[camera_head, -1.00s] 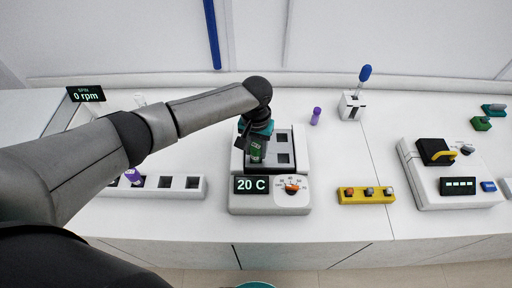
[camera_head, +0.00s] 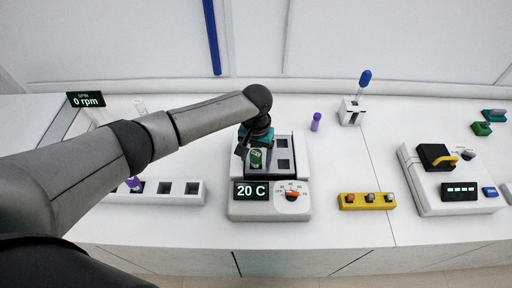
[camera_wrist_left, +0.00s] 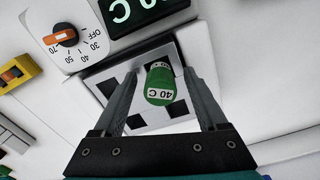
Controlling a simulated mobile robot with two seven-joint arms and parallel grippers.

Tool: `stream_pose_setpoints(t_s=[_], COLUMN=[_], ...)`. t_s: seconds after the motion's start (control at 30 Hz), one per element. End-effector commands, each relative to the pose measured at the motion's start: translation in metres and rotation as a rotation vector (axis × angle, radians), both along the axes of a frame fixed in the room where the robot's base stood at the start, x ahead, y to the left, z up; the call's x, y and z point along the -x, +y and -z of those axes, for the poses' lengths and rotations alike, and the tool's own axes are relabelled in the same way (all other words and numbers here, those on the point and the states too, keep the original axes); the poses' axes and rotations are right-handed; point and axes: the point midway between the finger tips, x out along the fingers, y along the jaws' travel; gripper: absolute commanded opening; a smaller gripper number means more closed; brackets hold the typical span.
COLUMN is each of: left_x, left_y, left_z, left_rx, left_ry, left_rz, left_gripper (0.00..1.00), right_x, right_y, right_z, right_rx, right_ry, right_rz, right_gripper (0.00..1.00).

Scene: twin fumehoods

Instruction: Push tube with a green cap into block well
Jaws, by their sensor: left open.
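The green-capped tube (camera_head: 256,158) is at the left side of the heater block (camera_head: 271,171), at the near-left well. Its cap, marked 40 C, shows in the left wrist view (camera_wrist_left: 160,86). How deep the tube sits is hard to tell, as the cap hides the well. My left gripper (camera_head: 252,149) is just above and behind the cap in the head view. In the left wrist view its two fingers (camera_wrist_left: 161,78) are spread, one on each side of the cap, with gaps between. My right gripper is not in view.
The heater shows 20 C beside an orange dial (camera_head: 292,195). A white rack (camera_head: 165,197) with a purple-capped tube (camera_head: 133,184) is at left. Another purple-capped tube (camera_head: 316,121) stands behind right. A yellow block (camera_head: 367,201) is at right, with clear counter between.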

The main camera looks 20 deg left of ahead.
Motion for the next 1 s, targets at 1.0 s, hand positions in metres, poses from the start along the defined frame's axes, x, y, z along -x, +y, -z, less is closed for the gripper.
stream_pose_setpoints(t_s=[1.0], left_x=[0.000], left_y=[0.000], left_z=[-0.151], left_rx=[0.000], left_ry=[-0.001], left_rz=[-0.001], left_gripper=[0.75], right_x=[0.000], right_y=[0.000], right_z=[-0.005], right_rx=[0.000], right_ry=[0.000], right_rz=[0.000], right_gripper=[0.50])
